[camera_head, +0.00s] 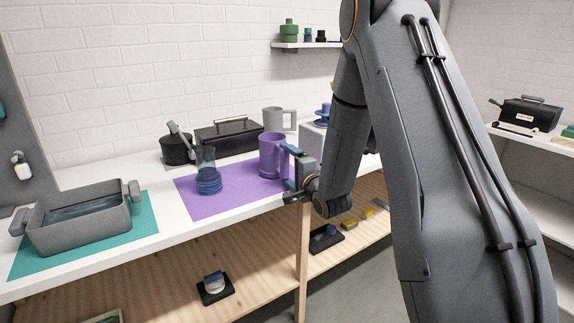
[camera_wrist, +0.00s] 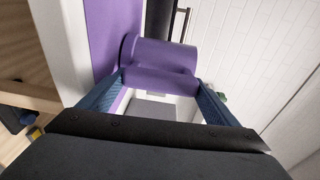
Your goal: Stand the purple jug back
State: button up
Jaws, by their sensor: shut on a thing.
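The purple jug (camera_head: 271,156) is upright at the right end of the purple mat (camera_head: 221,201) on the white bench. In the wrist view the jug (camera_wrist: 158,58) lies between my two blue fingertips. My gripper (camera_head: 288,168) is at the jug's right side, shut on the part of it that faces me, likely the handle. It also shows in the wrist view (camera_wrist: 160,84). The head view does not show clearly whether the jug's base touches the mat.
A glass vessel with blue bands (camera_head: 208,176) stands on the mat left of the jug. A black case (camera_head: 229,134), a black pot (camera_head: 177,150) and a grey mug (camera_head: 279,119) stand behind. A grey basin (camera_head: 84,222) sits on a teal mat (camera_head: 142,224) at left.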

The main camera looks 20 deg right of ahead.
jog(key=shift+f, duration=0.25)
dwell(0.3)
jog(key=o, duration=2)
jog(key=shift+f, duration=0.15)
jog(key=shift+s, duration=0.2)
jog(key=shift+p+v, duration=1.1)
jog(key=shift+v, duration=2.7)
jog(key=shift+b+v, duration=0.9)
jog(key=shift+v, duration=3.05)
